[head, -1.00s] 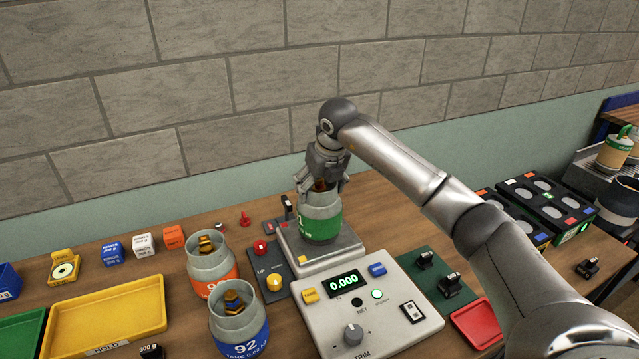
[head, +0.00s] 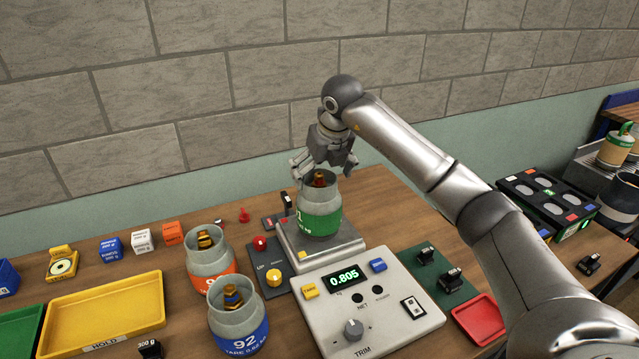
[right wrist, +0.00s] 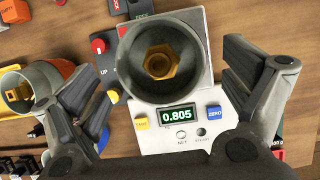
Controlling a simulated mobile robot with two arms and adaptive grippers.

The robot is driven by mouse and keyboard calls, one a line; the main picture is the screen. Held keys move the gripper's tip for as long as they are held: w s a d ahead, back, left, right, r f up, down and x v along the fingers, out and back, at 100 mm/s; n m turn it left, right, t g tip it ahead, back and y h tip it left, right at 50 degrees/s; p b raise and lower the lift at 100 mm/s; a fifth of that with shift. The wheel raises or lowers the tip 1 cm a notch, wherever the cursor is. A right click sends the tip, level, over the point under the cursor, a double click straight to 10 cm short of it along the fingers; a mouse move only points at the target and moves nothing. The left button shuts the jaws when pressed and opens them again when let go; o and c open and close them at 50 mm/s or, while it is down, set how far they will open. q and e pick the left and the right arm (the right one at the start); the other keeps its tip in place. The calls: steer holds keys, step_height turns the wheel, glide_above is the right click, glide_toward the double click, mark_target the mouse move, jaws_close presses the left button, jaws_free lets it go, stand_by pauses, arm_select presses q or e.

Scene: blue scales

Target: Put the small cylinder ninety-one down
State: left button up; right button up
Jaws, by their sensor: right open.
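The small cylinder with the green band (head: 319,220) stands upright on the scale plate (head: 350,248). Its number is mostly turned out of view, with only the end of it showing. In the right wrist view the cylinder (right wrist: 159,62) is seen from above with its brass valve inside the collar. My right gripper (head: 324,168) is open just above the cylinder's top, with its fingers apart from it on both sides. The scale's display (head: 344,279) reads 0.805. My left gripper is not in view.
An orange-banded cylinder (head: 208,258) and a blue-banded cylinder marked 92 (head: 239,318) stand left of the scale. A yellow tray (head: 105,312) lies further left. A red tray (head: 476,318) and a black crate with round openings (head: 545,205) are at right.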

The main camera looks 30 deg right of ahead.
steer(key=b+v, duration=0.2)
steer(key=v, duration=0.7)
